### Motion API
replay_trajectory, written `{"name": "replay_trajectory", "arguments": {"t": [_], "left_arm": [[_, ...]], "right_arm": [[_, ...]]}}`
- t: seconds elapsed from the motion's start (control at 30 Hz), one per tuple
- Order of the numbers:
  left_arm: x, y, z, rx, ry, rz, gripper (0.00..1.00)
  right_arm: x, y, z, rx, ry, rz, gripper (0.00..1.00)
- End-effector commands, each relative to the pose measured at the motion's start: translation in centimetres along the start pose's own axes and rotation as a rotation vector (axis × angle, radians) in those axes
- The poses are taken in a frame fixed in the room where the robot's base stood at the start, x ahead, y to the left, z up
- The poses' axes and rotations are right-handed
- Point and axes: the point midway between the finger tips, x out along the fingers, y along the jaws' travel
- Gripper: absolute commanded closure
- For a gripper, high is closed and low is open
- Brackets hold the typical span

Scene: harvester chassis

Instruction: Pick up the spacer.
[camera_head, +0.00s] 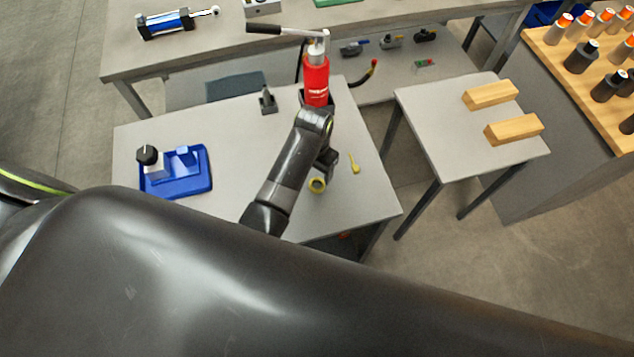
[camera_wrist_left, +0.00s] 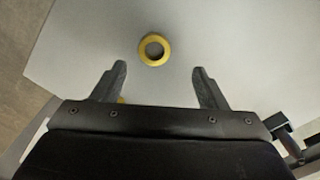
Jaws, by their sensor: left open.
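The spacer looks to be the yellow ring (camera_head: 317,190) lying flat on the grey table near its front right edge. It also shows in the left wrist view (camera_wrist_left: 152,62), just beyond the fingertips and roughly midway between them. My left gripper (camera_head: 325,172) points down close above the ring in the head view. In the wrist view its fingers (camera_wrist_left: 160,70) are spread apart with nothing between them. My right gripper is not in view.
A small yellow tool (camera_head: 354,163) lies right of the ring. A red bottle jack (camera_head: 316,82) stands behind my left arm. A blue tray (camera_head: 203,181) with parts sits left. A side table (camera_head: 440,125) holds two wooden blocks (camera_head: 490,95). The table between tray and arm is clear.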

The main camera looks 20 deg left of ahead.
Motion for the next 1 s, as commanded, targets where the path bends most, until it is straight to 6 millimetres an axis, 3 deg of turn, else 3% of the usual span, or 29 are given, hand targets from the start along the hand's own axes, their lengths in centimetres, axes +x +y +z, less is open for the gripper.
{"name": "replay_trajectory", "arguments": {"t": [0.17, 0.37, 0.7, 1.0], "left_arm": [[1.1, 0.0, 0.0, -0.001, 0.001, 0.0, 0.33], [2.3, 0.3, 0.0, 0.0, -0.003, 0.001, 0.33], [6.0, 0.8, -0.1, -0.001, -0.002, 0.001, 0.33], [6.4, 0.8, -0.1, -0.001, 0.001, 0.0, 0.33]], "right_arm": [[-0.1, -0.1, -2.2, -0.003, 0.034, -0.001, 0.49], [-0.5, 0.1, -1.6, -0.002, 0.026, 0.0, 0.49], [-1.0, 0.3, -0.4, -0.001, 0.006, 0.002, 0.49], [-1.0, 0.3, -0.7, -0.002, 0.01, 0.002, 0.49]]}}
